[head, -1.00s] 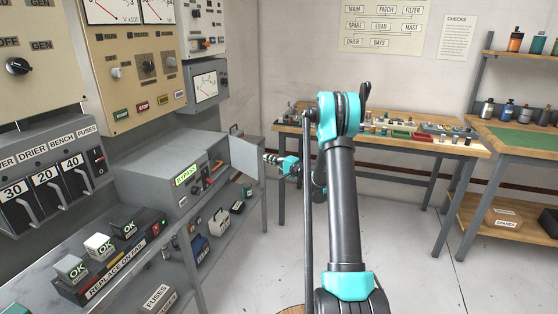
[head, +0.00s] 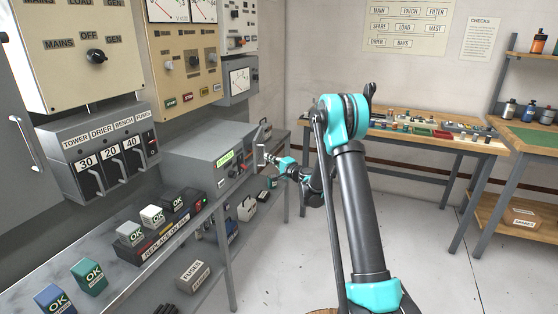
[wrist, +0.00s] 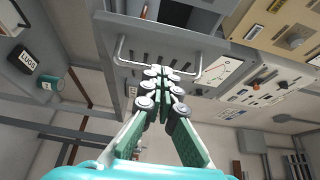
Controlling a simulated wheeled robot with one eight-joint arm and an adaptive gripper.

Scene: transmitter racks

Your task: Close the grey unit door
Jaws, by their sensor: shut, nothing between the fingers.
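The grey unit (head: 205,148) sits on the bench at the left in the head view, with a green-lit label on its front. Its door (head: 257,139) stands open at the right end of the front, seen nearly edge-on. In the wrist view the door (wrist: 160,37) fills the upper middle, with a U-shaped handle (wrist: 124,58) across it. My gripper (head: 268,157) is just right of the door. In the wrist view my gripper (wrist: 165,75) is shut and empty, its fingertips overlapping the handle area. I cannot tell whether they touch the door.
A grey bench (head: 108,283) carries OK-marked blocks and has a lower shelf. Panels with dials and switches rise behind it. A wooden-topped table (head: 425,142) with small parts stands at the back right. The floor (head: 440,250) right of my arm is clear.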

